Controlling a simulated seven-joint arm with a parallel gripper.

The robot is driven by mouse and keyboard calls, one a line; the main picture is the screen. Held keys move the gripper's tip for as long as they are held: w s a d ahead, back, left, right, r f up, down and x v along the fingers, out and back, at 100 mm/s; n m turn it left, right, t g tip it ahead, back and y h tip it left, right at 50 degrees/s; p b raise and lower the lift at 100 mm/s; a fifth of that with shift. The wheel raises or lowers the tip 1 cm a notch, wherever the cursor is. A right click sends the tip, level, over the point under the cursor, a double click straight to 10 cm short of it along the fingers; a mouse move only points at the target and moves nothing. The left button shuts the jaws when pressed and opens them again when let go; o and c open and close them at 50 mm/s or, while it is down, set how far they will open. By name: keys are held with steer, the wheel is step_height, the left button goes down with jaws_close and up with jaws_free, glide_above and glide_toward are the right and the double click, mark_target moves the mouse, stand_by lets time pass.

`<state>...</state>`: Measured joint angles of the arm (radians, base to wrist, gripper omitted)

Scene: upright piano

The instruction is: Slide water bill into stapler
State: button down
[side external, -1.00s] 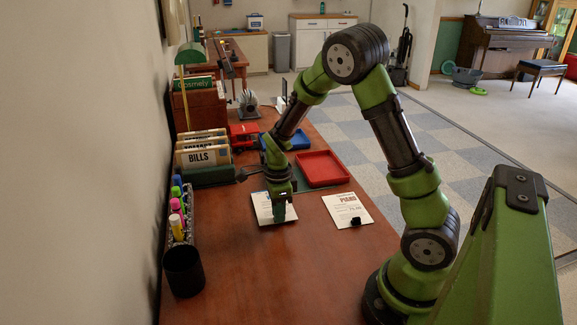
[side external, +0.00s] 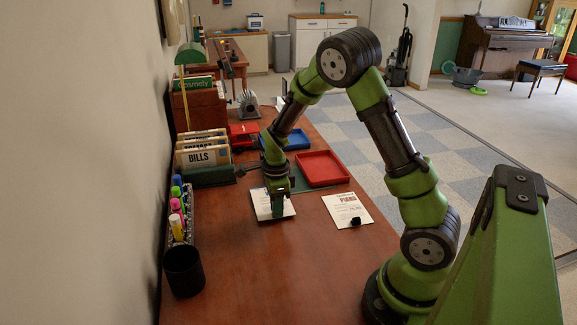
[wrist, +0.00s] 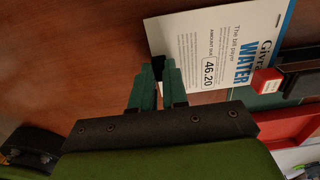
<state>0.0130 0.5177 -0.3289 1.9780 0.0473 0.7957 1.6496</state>
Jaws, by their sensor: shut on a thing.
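The water bill (side external: 268,205) is a white sheet with a blue "WATER" heading, lying on or just above the brown desk. In the wrist view the bill (wrist: 212,48) reads 46.20. My gripper (side external: 278,207) points down at its near edge. Its green fingers (wrist: 158,70) are shut on a small dark piece at the bill's edge. A dark, red-tipped device, seemingly the stapler (wrist: 297,82), lies beside the far part of the bill in the wrist view. In the side view my arm hides most of that area.
A second bill (side external: 343,208) with a black clip (side external: 356,221) lies to the right. A red tray (side external: 322,168) and a blue tray (side external: 297,141) stand beyond. A bills holder (side external: 205,157), markers (side external: 177,220) and a black cup (side external: 184,272) line the left. The near desk is clear.

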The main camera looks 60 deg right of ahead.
steer(key=shift+w+d, duration=0.15)
stand_by(0.4)
steer(key=shift+w+d, duration=0.55)
steer(key=shift+d, duration=0.05)
stand_by(0.6)
steer(key=c, duration=0.6)
jaws_free()
steer(key=shift+r, duration=0.1)
step_height(320, 180, up, 7)
steer(key=shift+f, duration=0.1)
stand_by(0.7)
